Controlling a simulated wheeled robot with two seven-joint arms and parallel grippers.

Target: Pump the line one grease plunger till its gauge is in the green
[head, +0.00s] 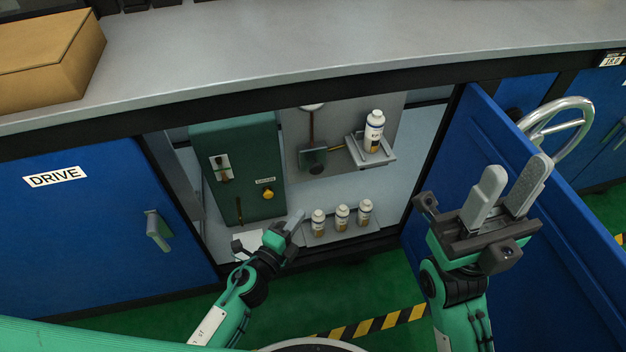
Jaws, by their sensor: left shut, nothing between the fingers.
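Inside the open cabinet, a grey panel (297,130) carries a grey block (313,157) with a brown-red line rising to a round white face (312,107), perhaps the gauge. The counter edge cuts off most of that face, so I cannot read it. I cannot clearly make out the line one plunger. A green box (232,140) with a yellow knob (267,194) and a small lever plate (221,167) stands left of the panel. My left gripper (297,220) is shut and empty, low in front of the cabinet. My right gripper (516,170) is open and empty, before the open door.
A white bottle (374,131) stands on a small shelf (385,159); three more (342,216) stand on a low tray (325,238). The blue door (540,225) and a handwheel (565,125) are at right. The DRIVE door (85,225) is shut. A carton (45,60) sits on the counter.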

